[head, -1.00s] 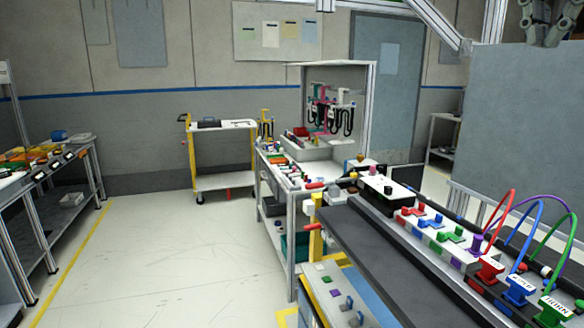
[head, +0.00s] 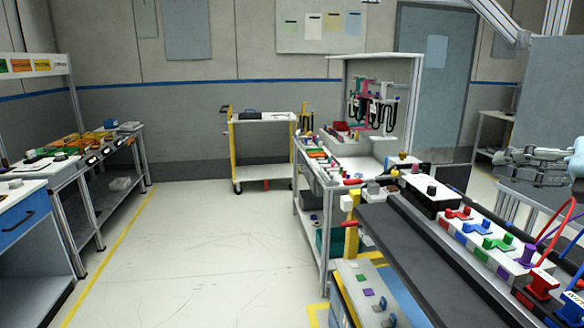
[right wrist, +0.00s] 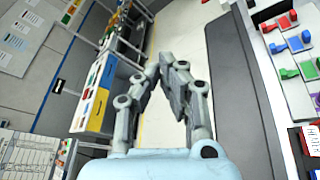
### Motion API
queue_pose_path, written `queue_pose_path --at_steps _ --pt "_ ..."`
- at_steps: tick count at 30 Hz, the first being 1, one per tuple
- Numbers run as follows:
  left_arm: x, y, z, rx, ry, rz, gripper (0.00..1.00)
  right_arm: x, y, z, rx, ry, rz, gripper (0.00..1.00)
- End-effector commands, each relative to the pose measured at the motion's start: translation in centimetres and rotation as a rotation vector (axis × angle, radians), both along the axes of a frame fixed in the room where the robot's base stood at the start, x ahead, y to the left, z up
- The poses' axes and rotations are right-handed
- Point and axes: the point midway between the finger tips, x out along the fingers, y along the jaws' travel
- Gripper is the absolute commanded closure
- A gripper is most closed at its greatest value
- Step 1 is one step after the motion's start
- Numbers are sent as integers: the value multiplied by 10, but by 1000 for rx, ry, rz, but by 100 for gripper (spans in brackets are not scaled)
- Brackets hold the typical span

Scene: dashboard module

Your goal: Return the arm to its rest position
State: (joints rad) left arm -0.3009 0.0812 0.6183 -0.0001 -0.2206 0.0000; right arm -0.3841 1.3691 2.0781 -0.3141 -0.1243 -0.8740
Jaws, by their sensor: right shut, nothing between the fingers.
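My right gripper (head: 505,158) shows at the right edge of the head view, its pale blue arm coming in from the right. It is raised in front of the grey panel (head: 560,85), beyond the dashboard module row. In the right wrist view its fingers (right wrist: 163,68) meet at the tips with nothing between them. The gripper hangs over the floor beside the dark bench strip (right wrist: 245,90). My left gripper is not in view.
Red, blue and green connectors (head: 495,245) stand on the bench at the right. A white shelf unit (head: 330,185) with parts is at the middle. A yellow-posted trolley (head: 262,120) stands at the back. The floor (head: 210,240) at left centre is clear.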

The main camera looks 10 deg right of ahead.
Motion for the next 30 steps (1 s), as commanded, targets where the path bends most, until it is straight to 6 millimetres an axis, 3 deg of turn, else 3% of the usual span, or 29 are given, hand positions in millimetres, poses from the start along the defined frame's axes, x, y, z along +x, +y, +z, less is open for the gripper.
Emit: queue_pose_path --at_steps 1,6,12,18,24,25,30 --pt "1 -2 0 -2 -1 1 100 -8 -3 -19 173 42 -141 100" --pt "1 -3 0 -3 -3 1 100 -52 -14 -88 720 219 -641 100" --pt "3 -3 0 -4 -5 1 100 -133 10 -166 1235 448 -1180 100" --pt "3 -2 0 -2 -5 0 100 -202 55 -204 1529 624 -1567 100" --pt "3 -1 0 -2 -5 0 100 -258 107 -217 1715 782 -1889 100" --pt "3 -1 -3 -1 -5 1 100 -261 110 -224 1723 794 -1922 100" --pt "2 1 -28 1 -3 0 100 -248 101 -303 1695 787 -1935 100"
